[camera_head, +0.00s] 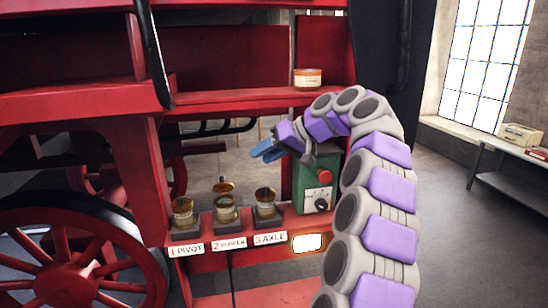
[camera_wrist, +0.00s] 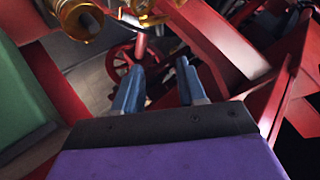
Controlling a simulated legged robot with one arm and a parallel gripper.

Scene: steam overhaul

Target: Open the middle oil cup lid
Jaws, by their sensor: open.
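Three brass oil cups stand in a row on the red ledge. The middle oil cup (camera_head: 226,210) sits behind label 2, and its brass lid (camera_head: 223,186) appears raised above the cup. The left cup (camera_head: 183,210) is at label 1 PIVOT and the right cup (camera_head: 265,205) at label 3 AXLE. My gripper (camera_head: 266,152) is open and empty, above and slightly right of the middle cup, apart from it. In the wrist view its blue fingers (camera_wrist: 160,80) are spread with nothing between them. Brass cup parts (camera_wrist: 82,18) show at the top left there, cut by the frame edge.
A green control box (camera_head: 316,185) with a red button and dial stands right of the cups, close to my arm. A tin (camera_head: 308,78) sits on the red shelf above. A red spoked wheel (camera_head: 75,255) is at lower left. Open floor lies right.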

